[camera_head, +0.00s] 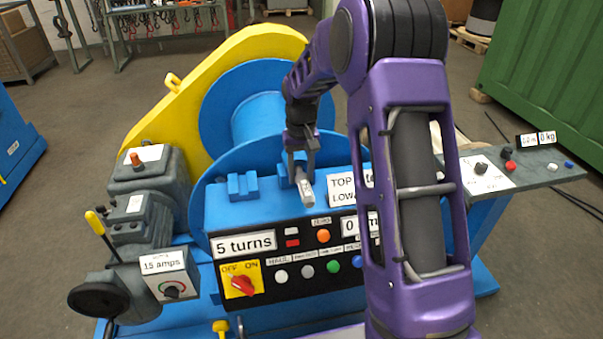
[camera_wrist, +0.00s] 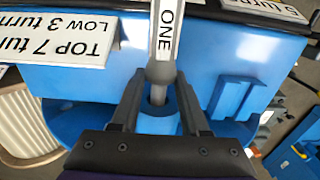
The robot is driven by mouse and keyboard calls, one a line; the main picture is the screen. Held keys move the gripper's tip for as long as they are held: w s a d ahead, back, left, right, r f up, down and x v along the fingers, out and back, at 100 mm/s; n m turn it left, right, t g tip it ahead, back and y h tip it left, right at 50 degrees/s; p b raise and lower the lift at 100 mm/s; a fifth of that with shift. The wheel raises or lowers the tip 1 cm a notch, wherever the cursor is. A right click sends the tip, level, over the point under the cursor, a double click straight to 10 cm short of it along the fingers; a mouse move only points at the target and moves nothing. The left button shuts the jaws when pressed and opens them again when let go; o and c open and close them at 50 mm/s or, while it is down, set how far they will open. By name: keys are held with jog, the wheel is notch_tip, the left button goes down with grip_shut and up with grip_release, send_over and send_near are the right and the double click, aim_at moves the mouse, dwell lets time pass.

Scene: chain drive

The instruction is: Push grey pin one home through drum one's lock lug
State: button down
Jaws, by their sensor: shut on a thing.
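Grey pin one (camera_head: 306,190), a light grey bar with a white label reading ONE, is held in my gripper (camera_head: 301,158) above the front of the blue winch. In the wrist view pin one (camera_wrist: 165,45) runs between the two dark fingers of my gripper (camera_wrist: 160,76), which are shut on its grey collar. The thin end of the pin overlaps a round blue lug (camera_wrist: 158,120); I cannot tell how deep it sits in it. The blue drum (camera_head: 258,117) with its large flanges stands behind the gripper.
A blue notched block (camera_head: 242,186) stands left of the gripper; it also shows in the wrist view (camera_wrist: 233,98). The control panel (camera_head: 290,270) reads 5 turns. A TOP 7 turns sign (camera_wrist: 70,35) is close beside the pin. A grey motor unit (camera_head: 145,200) stands left.

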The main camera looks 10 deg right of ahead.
aim_at(300, 169)
jog(key=shift+w+p, duration=0.45)
jog(key=shift+w, duration=0.7)
jog(key=shift+c, duration=1.6)
grip_release()
jog(key=shift+r, duration=0.1)
notch_tip(300, 169, up, 17)
jog(key=p, duration=0.1)
jog(key=shift+r+p, duration=0.15)
jog(key=shift+p, duration=0.25)
